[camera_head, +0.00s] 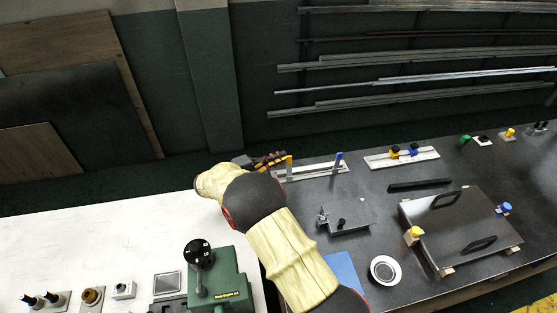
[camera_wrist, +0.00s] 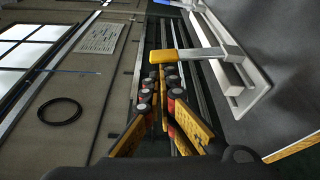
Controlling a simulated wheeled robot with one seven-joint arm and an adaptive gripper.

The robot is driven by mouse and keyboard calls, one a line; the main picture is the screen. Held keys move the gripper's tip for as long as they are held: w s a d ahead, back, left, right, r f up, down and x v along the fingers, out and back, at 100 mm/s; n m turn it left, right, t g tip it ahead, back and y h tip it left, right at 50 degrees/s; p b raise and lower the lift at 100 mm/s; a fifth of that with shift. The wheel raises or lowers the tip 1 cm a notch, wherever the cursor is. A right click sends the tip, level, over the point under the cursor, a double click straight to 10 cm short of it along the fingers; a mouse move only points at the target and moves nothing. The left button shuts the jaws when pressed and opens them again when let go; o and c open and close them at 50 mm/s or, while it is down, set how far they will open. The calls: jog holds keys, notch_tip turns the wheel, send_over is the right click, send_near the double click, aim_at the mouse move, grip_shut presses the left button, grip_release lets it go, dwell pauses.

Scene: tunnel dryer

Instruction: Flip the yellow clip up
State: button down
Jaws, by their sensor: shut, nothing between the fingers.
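The yellow clip (camera_head: 289,160) stands at the left end of a pale rail plate (camera_head: 318,171) on the dark bench. In the wrist view its yellow-tipped grey lever (camera_wrist: 190,54) sticks out from the plate's bracket, with the yellow end just beyond my fingertips. A blue clip (camera_head: 339,157) sits at the plate's other end; a bit of blue shows at the top of the wrist view (camera_wrist: 170,2). My gripper (camera_head: 279,158) is shut and empty beside the yellow clip (camera_wrist: 163,56). My fingertips (camera_wrist: 164,78) are close to its end; I cannot tell whether they touch.
A second pale plate (camera_head: 425,158) with yellow and blue parts lies to the right. A small black plate (camera_head: 345,222), a white round dish (camera_head: 384,270) and a handled panel (camera_head: 480,218) are on the bench. Wall rods (camera_head: 400,80) run behind.

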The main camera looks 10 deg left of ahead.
jog(key=shift+s+d+r+m+b, duration=0.15)
jog(key=shift+s+d+m+b, duration=0.1)
jog(key=shift+s+m+b, duration=0.45)
jog(key=shift+s+d+r, duration=0.15)
